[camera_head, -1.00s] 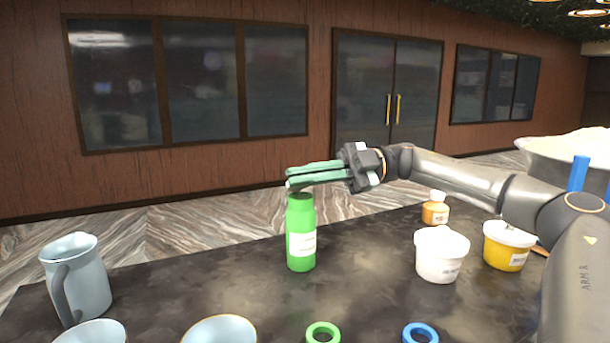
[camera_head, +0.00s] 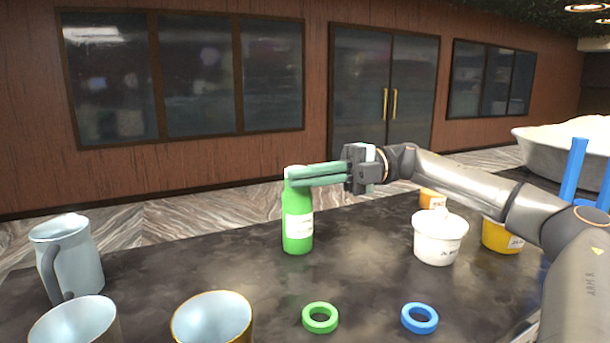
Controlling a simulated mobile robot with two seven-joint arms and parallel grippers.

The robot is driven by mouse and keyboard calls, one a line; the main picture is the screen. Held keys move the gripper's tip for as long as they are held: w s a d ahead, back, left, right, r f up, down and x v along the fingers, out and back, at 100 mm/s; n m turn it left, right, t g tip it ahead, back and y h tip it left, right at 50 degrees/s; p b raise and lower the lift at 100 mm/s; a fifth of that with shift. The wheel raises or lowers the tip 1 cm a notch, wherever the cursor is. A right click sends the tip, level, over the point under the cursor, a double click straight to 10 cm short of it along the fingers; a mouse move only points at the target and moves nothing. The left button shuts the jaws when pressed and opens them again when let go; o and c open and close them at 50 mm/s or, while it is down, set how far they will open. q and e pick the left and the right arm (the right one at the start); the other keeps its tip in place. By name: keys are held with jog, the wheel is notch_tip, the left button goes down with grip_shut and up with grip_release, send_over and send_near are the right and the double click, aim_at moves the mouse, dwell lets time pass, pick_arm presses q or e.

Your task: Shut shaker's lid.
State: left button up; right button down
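The green bottle (camera_head: 298,224) with a white label stands upright on the dark counter, and I take it to be the shaker. A pale patch shows at its top, but I cannot tell whether it is a lid or a fingertip. My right gripper (camera_head: 301,176) reaches in from the right, its green fingers level across the bottle's top. The fingers overlap the top in this view and seem to touch it. They lie close together, and whether they grip anything is unclear. The lid's position is hidden. My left gripper is out of view.
A white tub (camera_head: 440,241), a yellow tub (camera_head: 499,236) and an orange-labelled jar (camera_head: 431,199) stand to the right. A green ring (camera_head: 320,318) and a blue ring (camera_head: 419,318) lie in front. Pale blue cups and a mug (camera_head: 72,262) stand at left.

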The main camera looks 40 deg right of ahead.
jog(key=shift+f+n, duration=0.15)
jog(key=shift+n, duration=0.25)
jog(key=c, duration=1.1)
grip_release()
jog(key=shift+o, duration=0.2)
jog(key=v, duration=1.2)
jog(key=shift+d+b, duration=0.25)
jog(key=shift+b, duration=0.05)
jog(key=shift+s, duration=0.1)
